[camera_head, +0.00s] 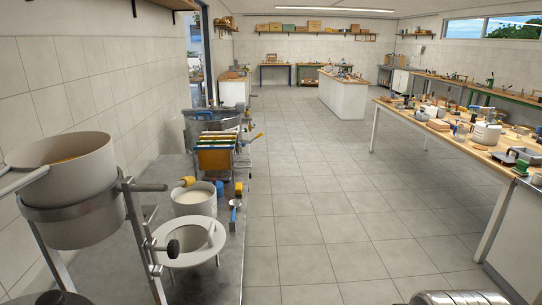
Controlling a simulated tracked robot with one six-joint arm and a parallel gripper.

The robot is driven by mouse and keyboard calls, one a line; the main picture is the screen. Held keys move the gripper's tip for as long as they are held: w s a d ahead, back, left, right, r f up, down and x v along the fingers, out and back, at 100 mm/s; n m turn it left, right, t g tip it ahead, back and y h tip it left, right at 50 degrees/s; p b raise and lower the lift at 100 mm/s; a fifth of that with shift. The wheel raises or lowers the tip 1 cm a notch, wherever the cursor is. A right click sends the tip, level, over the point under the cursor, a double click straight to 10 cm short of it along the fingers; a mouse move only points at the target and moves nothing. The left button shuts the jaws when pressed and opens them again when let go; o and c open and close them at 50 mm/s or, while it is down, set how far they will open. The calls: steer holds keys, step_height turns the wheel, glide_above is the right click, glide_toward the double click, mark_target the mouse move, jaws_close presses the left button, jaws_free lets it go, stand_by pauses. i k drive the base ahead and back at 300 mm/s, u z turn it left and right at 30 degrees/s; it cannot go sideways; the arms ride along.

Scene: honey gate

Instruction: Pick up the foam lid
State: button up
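I cannot pick out a foam lid for certain. A white bucket (188,208) with pale, whitish contents stands on the grey bench at the left; whether that surface is foam or a lid is too small to tell. In front of it is a wide white ring-shaped rim (167,256) with an open middle. A large pale tank (75,172) with amber contents sits in a metal stand at the near left. My gripper is not in view.
The grey bench (110,267) runs along the left wall, with a box of coloured-topped frames (217,157) farther back. A cluttered wooden table (407,112) stands at the right. A white island (340,98) stands at the back. The tiled floor (315,210) between is clear.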

mark_target(218, 184)
steer(key=i, duration=5.7)
